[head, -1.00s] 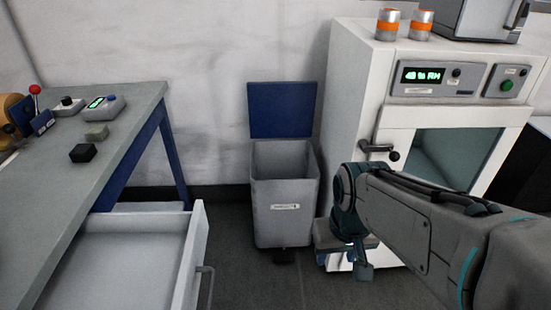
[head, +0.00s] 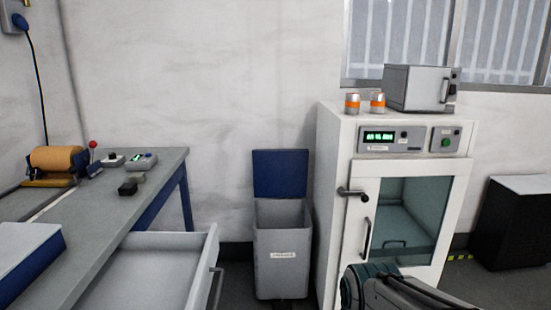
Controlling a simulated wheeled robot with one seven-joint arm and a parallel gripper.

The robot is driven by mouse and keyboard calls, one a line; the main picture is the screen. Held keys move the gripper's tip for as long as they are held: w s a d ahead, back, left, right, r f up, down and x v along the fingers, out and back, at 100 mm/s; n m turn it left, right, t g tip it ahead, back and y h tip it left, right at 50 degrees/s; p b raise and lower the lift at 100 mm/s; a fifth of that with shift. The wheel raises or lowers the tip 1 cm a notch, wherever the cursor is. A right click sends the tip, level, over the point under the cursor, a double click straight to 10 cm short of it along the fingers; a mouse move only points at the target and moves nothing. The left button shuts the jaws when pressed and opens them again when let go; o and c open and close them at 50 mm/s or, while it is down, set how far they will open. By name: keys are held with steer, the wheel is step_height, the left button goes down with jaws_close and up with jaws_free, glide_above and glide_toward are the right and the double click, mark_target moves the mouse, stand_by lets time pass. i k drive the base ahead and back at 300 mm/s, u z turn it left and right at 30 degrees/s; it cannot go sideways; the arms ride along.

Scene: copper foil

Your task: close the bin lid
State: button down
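The grey bin (head: 282,262) stands on the floor between the workbench and the white cabinet. Its blue lid (head: 280,174) stands upright at the back, against the wall side, so the bin is open at the top. A white label (head: 283,255) is on the bin's front. My arm shows at the bottom right, in front of the cabinet and to the right of the bin. My gripper is outside the head view, below the picture's edge.
The workbench (head: 110,215) at left has an open drawer (head: 155,262) reaching towards the bin's left side. The white cabinet (head: 335,200) with a glass door (head: 405,220) stands close on the bin's right. A black unit (head: 512,225) is at far right.

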mark_target(277, 172)
steer(key=z, duration=0.5)
steer(key=i, duration=1.7)
steer(key=u, duration=0.45)
